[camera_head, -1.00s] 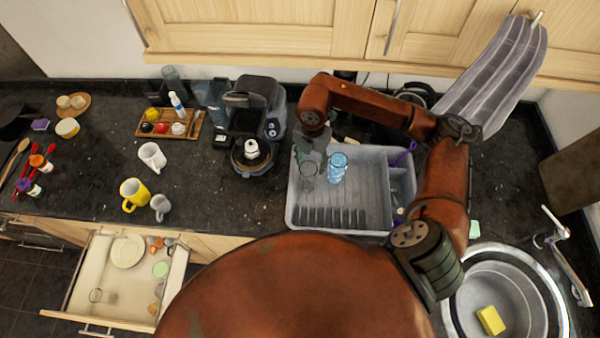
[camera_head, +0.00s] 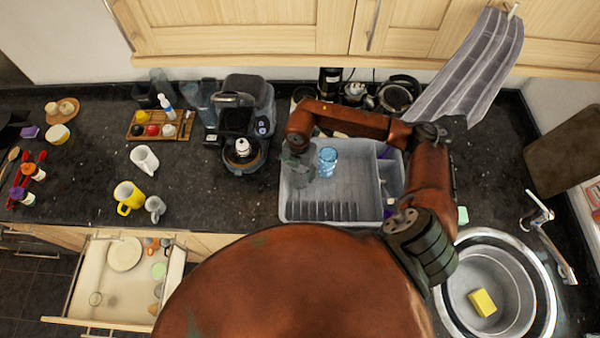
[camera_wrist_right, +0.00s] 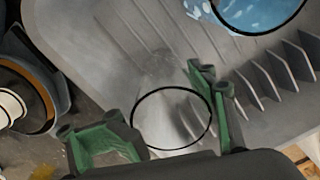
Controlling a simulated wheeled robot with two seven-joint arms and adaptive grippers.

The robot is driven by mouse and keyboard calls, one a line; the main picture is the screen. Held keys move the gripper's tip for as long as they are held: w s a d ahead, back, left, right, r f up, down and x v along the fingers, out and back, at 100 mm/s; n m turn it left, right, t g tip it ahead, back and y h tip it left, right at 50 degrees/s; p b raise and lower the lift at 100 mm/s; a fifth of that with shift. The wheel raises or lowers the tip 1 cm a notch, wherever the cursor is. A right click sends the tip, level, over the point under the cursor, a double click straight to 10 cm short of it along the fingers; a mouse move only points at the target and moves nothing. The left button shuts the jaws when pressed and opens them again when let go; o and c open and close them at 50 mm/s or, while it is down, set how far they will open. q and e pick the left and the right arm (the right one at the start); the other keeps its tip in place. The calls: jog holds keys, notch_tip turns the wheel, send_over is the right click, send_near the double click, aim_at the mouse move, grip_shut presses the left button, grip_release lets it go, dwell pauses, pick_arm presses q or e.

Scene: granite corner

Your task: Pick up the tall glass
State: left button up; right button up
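A clear glass with a dark rim (camera_wrist_right: 172,118) stands in the grey dish rack, seen from above in the right wrist view. My right gripper (camera_wrist_right: 165,108) is open, with one green-padded finger on each side of the rim; I cannot tell whether either finger touches it. In the head view my right gripper (camera_head: 297,168) is over the left part of the rack and mostly hides the clear glass. A blue patterned glass (camera_head: 327,162) stands just to the right; its rim also shows at the top of the wrist view (camera_wrist_right: 255,12). My left gripper is not in view.
The dish rack (camera_head: 350,205) has raised walls and a row of upright slats. A coffee machine (camera_head: 243,125) stands to its left, a sink (camera_head: 500,275) to its right. A yellow mug (camera_head: 128,197) is on the counter, above an open drawer (camera_head: 115,280).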

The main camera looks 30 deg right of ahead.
jog(key=shift+o, duration=0.2)
jog(key=shift+w+r, duration=0.1)
jog(key=c, duration=1.1)
